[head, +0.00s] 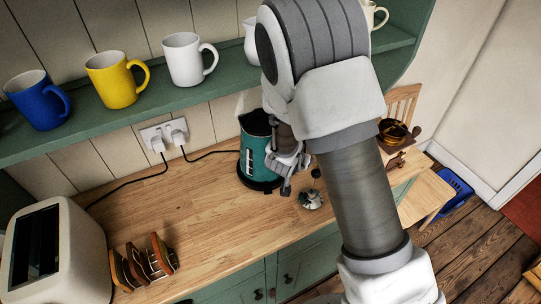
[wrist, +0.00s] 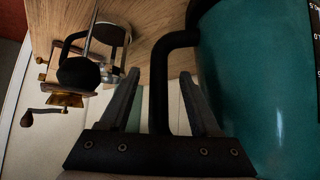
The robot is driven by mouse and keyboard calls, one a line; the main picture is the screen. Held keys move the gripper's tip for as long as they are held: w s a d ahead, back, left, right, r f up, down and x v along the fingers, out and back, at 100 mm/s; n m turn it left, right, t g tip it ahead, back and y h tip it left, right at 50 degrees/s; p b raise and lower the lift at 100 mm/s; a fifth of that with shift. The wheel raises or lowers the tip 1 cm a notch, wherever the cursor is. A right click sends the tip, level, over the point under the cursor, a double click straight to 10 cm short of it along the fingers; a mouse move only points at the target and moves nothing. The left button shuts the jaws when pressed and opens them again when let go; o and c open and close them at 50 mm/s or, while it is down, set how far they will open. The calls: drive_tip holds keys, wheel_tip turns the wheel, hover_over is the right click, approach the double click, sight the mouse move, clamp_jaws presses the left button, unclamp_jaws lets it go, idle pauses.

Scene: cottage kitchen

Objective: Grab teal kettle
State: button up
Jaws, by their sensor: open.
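The teal kettle (head: 256,148) stands upright on its black base on the wooden counter, in the middle of the head view. In the wrist view its teal body (wrist: 250,85) fills the right side. Its black handle (wrist: 159,90) runs down between my two fingers. My gripper (wrist: 160,78) is open, with one finger on each side of the handle and a visible gap to each. In the head view my gripper (head: 287,170) is at the kettle's right side. My arm hides part of the kettle's surroundings.
Blue (head: 37,99), yellow (head: 115,80) and white (head: 188,60) mugs stand on the green shelf above. A toaster (head: 60,250) and toast rack (head: 145,262) are at left. A grinder (head: 394,133) stands at right. A small metallic object (head: 311,199) lies near my gripper.

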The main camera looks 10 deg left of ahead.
drive_tip(key=shift+x, duration=0.8)
clamp_jaws()
idle(0.8)
drive_tip(key=shift+w+r, duration=0.15)
